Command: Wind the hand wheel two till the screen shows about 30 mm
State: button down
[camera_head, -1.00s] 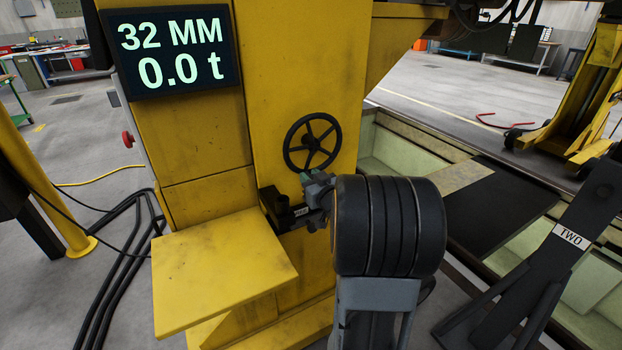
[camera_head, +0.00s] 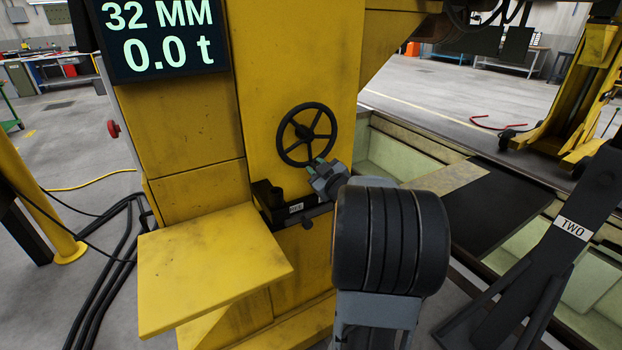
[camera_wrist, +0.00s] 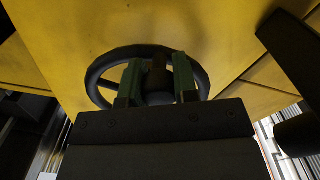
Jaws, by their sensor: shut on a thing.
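The black spoked hand wheel (camera_head: 283,143) is on the front of the yellow lifting column (camera_head: 258,70). It also shows in the wrist view (camera_wrist: 92,84). My gripper (camera_head: 319,164) is at the wheel's lower right rim. In the wrist view its green fingers (camera_wrist: 157,80) are shut on the wheel's dark knob-like handle (camera_wrist: 158,66), which shows between them. The screen (camera_head: 160,38) at the upper left of the head view reads 32 MM and 0.0 t.
A yellow shelf (camera_head: 205,265) juts out below the screen. A black stand labelled TWO (camera_head: 573,229) is at right, beside a pit. Black cables (camera_head: 115,260) lie on the floor at left.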

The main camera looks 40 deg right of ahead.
jog(key=d+r+n+b, duration=0.4)
jog(key=d+n, duration=0.2)
jog(key=n, duration=0.4)
jog(key=shift+s+d+n+b, duration=0.2)
jog(key=shift+s+n+b, duration=0.1)
jog(key=shift+s+n, duration=0.15)
jog(key=shift+r, duration=0.1)
jog(key=c, duration=0.9)
grip_release()
jog(key=s, duration=0.4)
jog(key=s+a+p, duration=0.1)
jog(key=s, duration=0.4)
jog(key=s+a, duration=0.1)
jog(key=s, duration=0.3)
jog(key=shift+s, duration=0.35)
